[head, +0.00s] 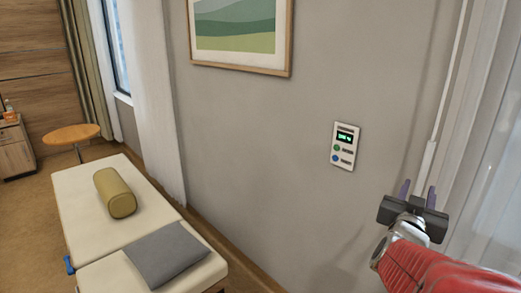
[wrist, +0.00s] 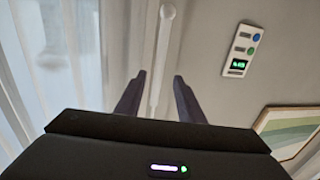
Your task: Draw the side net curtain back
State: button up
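A sheer white net curtain (head: 490,150) hangs at the right edge of the head view; it fills the left of the wrist view (wrist: 55,60). A thin white draw wand (head: 427,165) hangs along its near edge, with a thicker lower part. My gripper (head: 418,190) is at the wand's lower end. Its two dark fingers are apart, and in the wrist view (wrist: 158,80) the wand (wrist: 161,60) shows in the gap between them, with space on both sides. Whether the wand is at fingertip depth or beyond, I cannot tell.
A wall panel with buttons (head: 346,146) and a framed picture (head: 240,32) are on the grey wall. A couch (head: 95,225) with a bolster (head: 115,193) and grey cushion (head: 166,254) stands left. Another white curtain (head: 150,100) hangs by the window. A round table (head: 71,134) stands behind.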

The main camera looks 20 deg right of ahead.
aim_at(424, 169)
jog(key=shift+d, duration=0.15)
jog(key=shift+x, duration=6.8)
jog(key=shift+c, duration=0.5)
grip_shut()
